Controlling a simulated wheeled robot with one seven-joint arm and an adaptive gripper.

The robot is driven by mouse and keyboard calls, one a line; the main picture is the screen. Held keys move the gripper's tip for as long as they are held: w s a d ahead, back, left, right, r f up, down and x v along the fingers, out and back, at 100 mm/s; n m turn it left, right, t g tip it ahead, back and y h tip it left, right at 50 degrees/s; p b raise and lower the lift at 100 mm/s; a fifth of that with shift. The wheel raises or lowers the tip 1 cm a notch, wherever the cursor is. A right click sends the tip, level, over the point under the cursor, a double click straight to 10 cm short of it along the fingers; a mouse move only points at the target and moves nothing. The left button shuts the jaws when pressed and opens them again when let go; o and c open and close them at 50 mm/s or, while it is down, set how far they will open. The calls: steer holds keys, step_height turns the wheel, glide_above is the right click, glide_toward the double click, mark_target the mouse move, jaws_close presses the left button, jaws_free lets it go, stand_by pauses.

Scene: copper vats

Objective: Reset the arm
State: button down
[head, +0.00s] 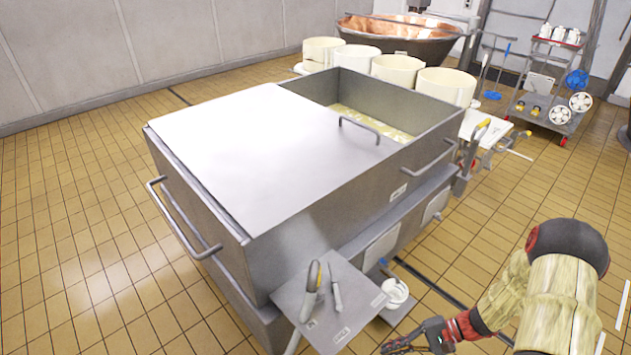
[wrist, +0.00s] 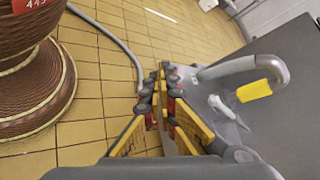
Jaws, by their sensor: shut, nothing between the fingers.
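My gripper (head: 405,345) is at the bottom of the head view, on my arm that comes in from the lower right. It is in front of the steel vat, to the right of the small grey side shelf (head: 352,308). In the wrist view my gripper (wrist: 163,72) shows with its yellow-sided fingers drawn together at the tips. It is shut and holds nothing. Part of it is cut off by the lower edge of the head view.
A large steel vat (head: 300,225) with a half-covering lid (head: 245,150) fills the middle. White round tubs (head: 395,72) and a copper vat (head: 400,32) stand behind. Tiled floor at left is clear.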

steer(key=s+d+r+n+h, duration=0.25)
steer(key=r+h, duration=0.25)
steer(key=r, duration=0.6)
steer(key=s+d+r+n+h, duration=0.1)
steer(key=s+r+h, duration=0.35)
steer(key=r, duration=0.65)
steer(key=s+a+r+n+t+h, duration=0.1)
steer(key=a+r+n+t, duration=0.1)
steer(key=r, duration=0.6)
steer(key=s+a+r+n+t+h, duration=0.1)
steer(key=s+a+r+n+t, duration=0.1)
steer(key=r, duration=0.7)
steer(key=shift+a+r+n+t+h, duration=0.2)
steer(key=shift+a+n+t+h, duration=0.2)
steer(key=shift+a+t, duration=0.6)
